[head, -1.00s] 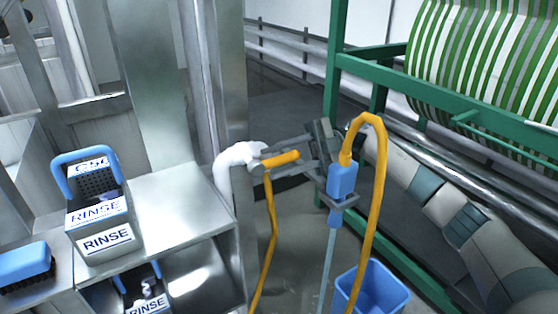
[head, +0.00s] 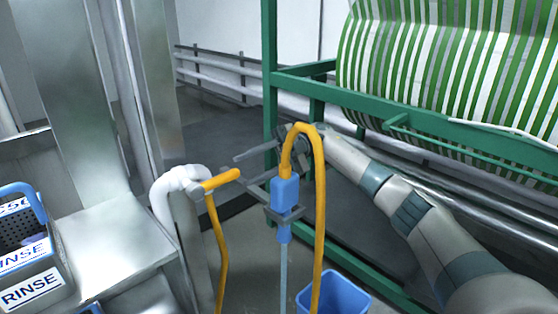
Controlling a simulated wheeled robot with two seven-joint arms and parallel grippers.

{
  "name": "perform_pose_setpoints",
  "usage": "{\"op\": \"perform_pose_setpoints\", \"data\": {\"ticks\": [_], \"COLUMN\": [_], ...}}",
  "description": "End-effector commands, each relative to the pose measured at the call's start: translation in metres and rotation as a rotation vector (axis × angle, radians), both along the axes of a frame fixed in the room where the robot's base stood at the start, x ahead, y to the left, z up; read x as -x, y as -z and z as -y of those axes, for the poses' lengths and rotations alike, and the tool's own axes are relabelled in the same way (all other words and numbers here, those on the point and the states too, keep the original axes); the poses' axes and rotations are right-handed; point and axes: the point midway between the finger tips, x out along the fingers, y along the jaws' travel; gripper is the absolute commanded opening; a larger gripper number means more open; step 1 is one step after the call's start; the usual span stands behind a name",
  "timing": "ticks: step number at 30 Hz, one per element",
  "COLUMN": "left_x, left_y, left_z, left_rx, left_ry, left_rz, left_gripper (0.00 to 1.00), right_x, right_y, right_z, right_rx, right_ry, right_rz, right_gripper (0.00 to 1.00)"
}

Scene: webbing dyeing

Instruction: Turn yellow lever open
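The yellow lever (head: 222,180) sits on top of a white pipe (head: 172,188) left of centre in the head view. It points right and slightly up. My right gripper (head: 243,172) reaches in from the right with two dark grey fingers pointing left. The fingers are apart, one above and one below the level of the lever's tip. I cannot tell whether either finger touches the lever. A yellow hose (head: 320,220) loops up and down into a blue nozzle (head: 285,192) in front of my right gripper, partly hiding it. My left gripper is out of view.
A blue bucket (head: 335,292) stands below the nozzle. A green frame (head: 268,80) carries a roll of green-and-white webbing (head: 440,75) behind my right arm. A steel counter (head: 105,235) with a RINSE caddy (head: 28,262) stands at the left.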

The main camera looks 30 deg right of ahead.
Motion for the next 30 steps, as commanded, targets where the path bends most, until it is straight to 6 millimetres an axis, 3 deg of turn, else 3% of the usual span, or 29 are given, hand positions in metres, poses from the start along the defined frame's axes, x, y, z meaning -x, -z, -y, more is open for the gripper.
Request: {"op": "perform_pose_setpoints", "data": {"ticks": [6, 13, 21, 30], "left_x": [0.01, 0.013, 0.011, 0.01], "left_y": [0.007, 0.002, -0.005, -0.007], "left_z": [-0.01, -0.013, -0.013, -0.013], "left_rx": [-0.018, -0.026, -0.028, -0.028], "left_ry": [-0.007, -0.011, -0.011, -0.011], "left_rz": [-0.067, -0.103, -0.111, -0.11], "left_gripper": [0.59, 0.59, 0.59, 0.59], "right_x": [-0.011, -0.018, -0.02, -0.02], "right_y": [0.002, 0.002, 0.002, 0.002], "right_z": [0.04, 0.069, 0.083, 0.085], "right_rx": [-0.002, -0.001, -0.001, -0.001], "right_ry": [0.004, 0.002, 0.0, 0.0], "right_rz": [-0.002, 0.0, -0.001, -0.001], "right_gripper": [0.36, 0.36, 0.36, 0.36]}}
